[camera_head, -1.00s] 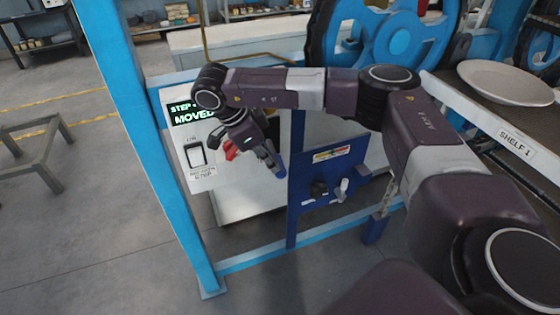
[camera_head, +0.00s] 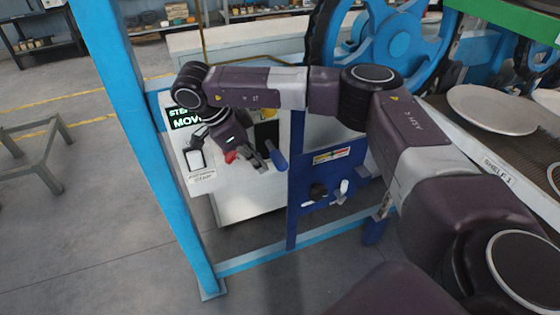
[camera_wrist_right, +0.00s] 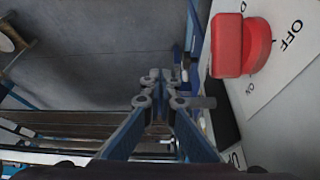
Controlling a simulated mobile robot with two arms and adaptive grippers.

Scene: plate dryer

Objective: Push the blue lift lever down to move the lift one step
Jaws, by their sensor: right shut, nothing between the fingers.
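The blue lever handle (camera_head: 279,160) shows at the right side of the white control box, close to the blue post. My right gripper (camera_head: 262,162) is shut and empty, with its fingertips just left of the handle in the head view. I cannot tell whether they touch it. In the right wrist view the fingertips (camera_wrist_right: 172,92) are together over the floor and frame, and I cannot clearly make out the lever there. A partly covered display (camera_head: 186,118) shows green text starting "STEP" and "MOV". My left gripper is not in view.
A red switch knob (camera_wrist_right: 240,45) marked OFF and ON sits close beside the gripper. A white rocker switch (camera_head: 196,160) is on the box. A blue panel (camera_head: 325,178) with knobs stands to the right. Plates (camera_head: 490,108) lie on the rack at right.

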